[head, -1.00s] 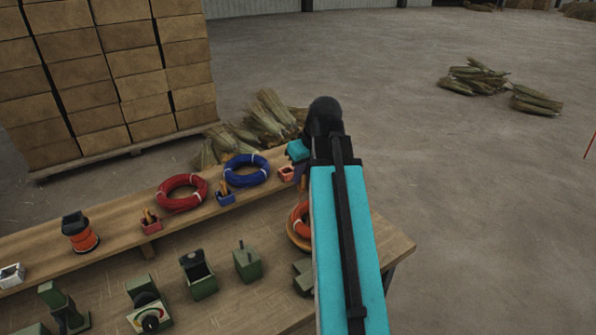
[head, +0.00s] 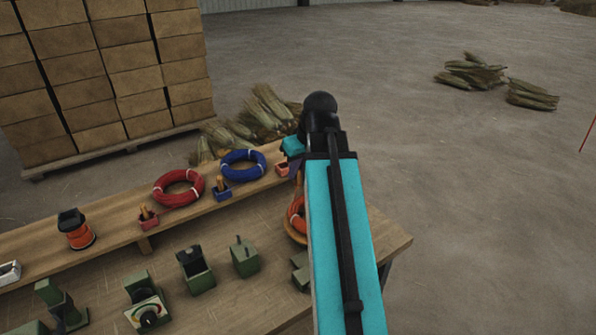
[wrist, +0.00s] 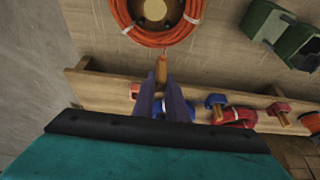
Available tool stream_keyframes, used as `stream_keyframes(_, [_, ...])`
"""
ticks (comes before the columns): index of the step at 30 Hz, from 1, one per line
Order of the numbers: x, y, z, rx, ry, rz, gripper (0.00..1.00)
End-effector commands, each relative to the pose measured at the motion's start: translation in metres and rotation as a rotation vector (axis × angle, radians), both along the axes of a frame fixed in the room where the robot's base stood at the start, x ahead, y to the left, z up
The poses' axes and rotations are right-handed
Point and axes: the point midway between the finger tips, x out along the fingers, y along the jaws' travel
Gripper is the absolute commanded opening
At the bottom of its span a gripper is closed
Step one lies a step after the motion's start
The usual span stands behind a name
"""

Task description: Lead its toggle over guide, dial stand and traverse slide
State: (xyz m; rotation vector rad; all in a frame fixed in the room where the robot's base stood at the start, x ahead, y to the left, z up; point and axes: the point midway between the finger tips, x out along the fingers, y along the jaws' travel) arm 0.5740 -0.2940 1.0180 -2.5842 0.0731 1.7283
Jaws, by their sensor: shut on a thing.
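My gripper (wrist: 163,84) is shut on an orange-brown wooden toggle (wrist: 162,68), its purple fingers pointing towards the orange coil (wrist: 165,41) in the wrist view. A thin line seems to run from the toggle to the coil. In the head view my arm partly hides this coil (head: 296,213), at the bench's right end. The dial stand (head: 148,312) has a coloured round face. Green fixtures stand beside it: a slotted block (head: 196,270), a block with a small peg (head: 244,258) and a stepped one (head: 62,306). I cannot tell which is guide or slide.
A raised shelf (head: 110,235) along the bench's back carries a red coil (head: 178,188), a blue coil (head: 243,168), small toggle holders (head: 148,218) and an orange spool (head: 76,230). Stacked boxes (head: 100,75) and straw bundles (head: 262,115) stand behind. Open floor lies to the right.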

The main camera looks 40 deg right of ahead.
Motion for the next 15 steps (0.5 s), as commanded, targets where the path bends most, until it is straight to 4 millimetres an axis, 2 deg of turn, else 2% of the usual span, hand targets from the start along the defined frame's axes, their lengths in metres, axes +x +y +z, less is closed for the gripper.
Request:
stream_keyframes(8, [0.029,0.037,-0.002,0.002,0.005,0.012,0.0])
stream_keyframes(15, [0.061,0.089,-0.005,0.002,0.011,0.022,0.0])
